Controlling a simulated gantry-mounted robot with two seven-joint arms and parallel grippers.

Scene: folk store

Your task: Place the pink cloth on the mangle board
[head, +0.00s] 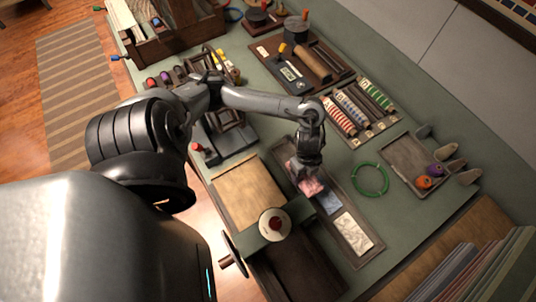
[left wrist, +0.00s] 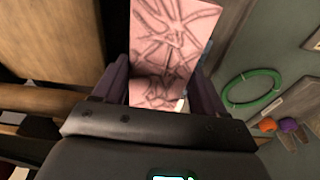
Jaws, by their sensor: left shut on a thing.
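The pink cloth (head: 313,187) is in my left gripper (head: 308,168), at the upper part of a long dark tray (head: 341,217). In the left wrist view the wrinkled pink cloth (left wrist: 175,45) stands between the two dark fingers (left wrist: 157,88), which are shut on it. I cannot tell whether the cloth touches the tray. A flat tan wooden board (head: 247,190), which looks like the mangle board, lies left of the gripper beside the mangle. No cloth shows on it. My right gripper is not in view.
A blue cloth (head: 328,202) and a white cloth (head: 352,231) lie in the tray. The mangle's round top (head: 274,223) and side wheel (head: 233,254) stand in front of the board. A green ring (head: 370,179) lies to the right, near a tray (head: 411,160) with small spools.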

